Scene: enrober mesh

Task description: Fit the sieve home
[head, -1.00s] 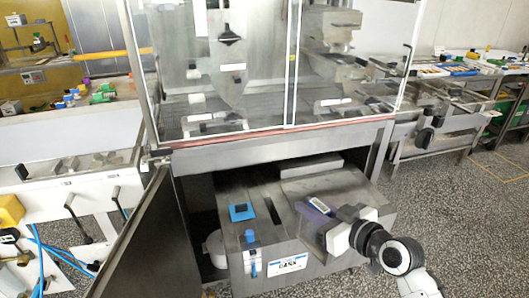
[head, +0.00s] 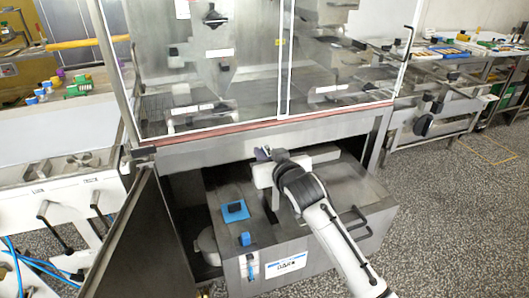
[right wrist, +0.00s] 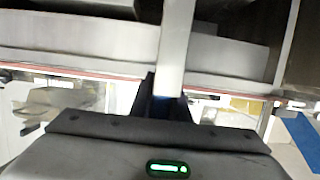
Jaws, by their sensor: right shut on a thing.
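My right gripper (head: 264,155) is over the back of the grey steel tank (head: 235,262), under the glazed machine. In the right wrist view its fingers (right wrist: 166,103) are shut on a pale bar (right wrist: 176,45), seemingly the handle of the sieve. The bar runs up out of the picture. My left gripper is not in view.
A blue pad with a dark knob (head: 235,211) and a smaller blue fitting (head: 245,239) sit on the tank. A dark handle (head: 348,222) is at its right. The machine's lower frame (head: 265,145) crosses close above my gripper. An open door (head: 140,240) stands left.

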